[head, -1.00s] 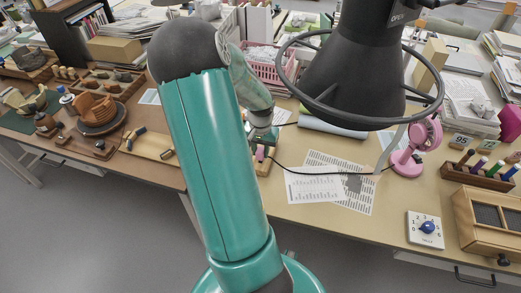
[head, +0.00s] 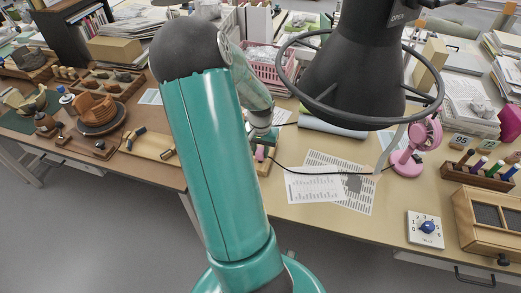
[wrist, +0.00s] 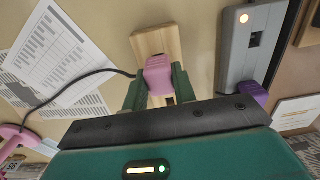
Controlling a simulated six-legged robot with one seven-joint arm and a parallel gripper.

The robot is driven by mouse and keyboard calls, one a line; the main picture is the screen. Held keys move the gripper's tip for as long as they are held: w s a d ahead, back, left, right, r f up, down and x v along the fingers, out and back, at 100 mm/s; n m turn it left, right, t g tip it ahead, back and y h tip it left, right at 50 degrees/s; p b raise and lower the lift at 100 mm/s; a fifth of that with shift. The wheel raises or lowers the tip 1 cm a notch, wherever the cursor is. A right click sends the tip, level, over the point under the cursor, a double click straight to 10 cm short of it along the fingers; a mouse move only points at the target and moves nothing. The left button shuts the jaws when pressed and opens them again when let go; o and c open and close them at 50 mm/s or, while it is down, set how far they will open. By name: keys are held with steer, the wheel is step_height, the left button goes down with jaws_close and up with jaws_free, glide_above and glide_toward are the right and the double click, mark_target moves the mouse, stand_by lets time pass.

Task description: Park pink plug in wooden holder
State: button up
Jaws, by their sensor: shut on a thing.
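The pink plug (wrist: 158,76) sits between the two green fingers of my gripper (wrist: 157,90) in the wrist view, and the fingers are shut on it. The plug is over the pale wooden holder (wrist: 152,42), whose far end shows beyond it. A dark slot shows in the wood beside the plug. My fingers and wrist hide the near part of the holder, and I cannot tell how deep the plug sits.
A grey power strip (wrist: 237,62) with a lit button and a purple plug (wrist: 254,94) lies right of the holder. A black cable runs left from the pink plug past printed sheets (wrist: 62,50) to the pink fan (head: 407,160). A dial box (head: 425,229) stands farther right.

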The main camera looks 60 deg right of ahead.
steer(key=shift+f, duration=0.9)
stand_by(0.4)
steer(key=o, duration=1.4)
steer(key=shift+r, duration=0.1)
steer(key=shift+r, duration=3.95)
